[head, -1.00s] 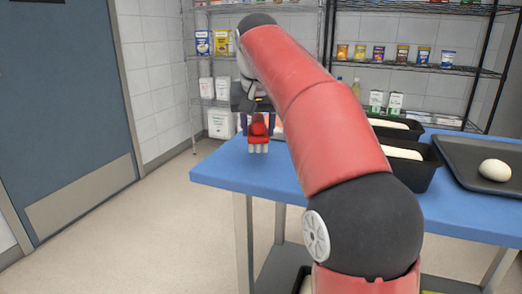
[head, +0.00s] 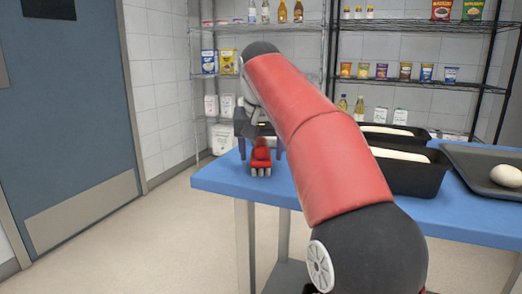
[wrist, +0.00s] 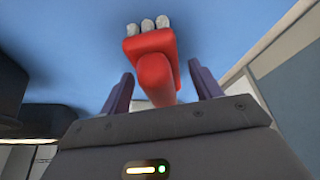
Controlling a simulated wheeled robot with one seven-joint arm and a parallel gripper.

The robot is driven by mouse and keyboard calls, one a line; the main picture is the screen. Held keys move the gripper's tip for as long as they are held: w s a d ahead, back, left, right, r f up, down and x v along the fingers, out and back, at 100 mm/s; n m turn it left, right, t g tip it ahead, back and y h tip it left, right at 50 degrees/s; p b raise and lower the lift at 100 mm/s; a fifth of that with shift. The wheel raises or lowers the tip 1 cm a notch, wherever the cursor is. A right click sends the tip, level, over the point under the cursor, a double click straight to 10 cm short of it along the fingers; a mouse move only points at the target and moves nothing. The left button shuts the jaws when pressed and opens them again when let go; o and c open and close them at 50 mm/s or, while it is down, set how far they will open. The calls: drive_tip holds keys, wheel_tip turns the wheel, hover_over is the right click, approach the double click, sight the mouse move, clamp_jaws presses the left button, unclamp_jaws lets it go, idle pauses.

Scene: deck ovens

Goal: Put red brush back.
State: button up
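The red brush (head: 261,157) with pale bristles is at the left end of the blue table (head: 225,181). Its bristles face the near edge in the head view. In the wrist view the red brush (wrist: 150,65) sits between the fingers of my gripper (wrist: 162,88), its handle toward the palm. My gripper (head: 260,150) is open, with gaps on both sides of the handle. The brush appears to rest on the table, but its contact is hard to see.
Black pans with pale dough (head: 418,175) stand on the table to the right of my arm. A dark tray (head: 470,178) with a dough ball (head: 506,176) is at the far right. Wire shelves (head: 410,83) stand behind; a blue door (head: 65,120) is at left.

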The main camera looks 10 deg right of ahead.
drive_tip(key=p+v, duration=0.4)
drive_tip(key=v, duration=0.8)
drive_tip(key=shift+p, duration=0.4)
drive_tip(key=shift+s, duration=0.1)
drive_tip(key=s+f+n, duration=0.1)
drive_tip(key=s+f, duration=1.1)
drive_tip(key=f, duration=0.2)
drive_tip(key=s+d+f+n+t+y, duration=0.1)
drive_tip(key=s+f, duration=1.1)
drive_tip(key=f, duration=0.3)
drive_tip(key=shift+s+n, duration=0.3)
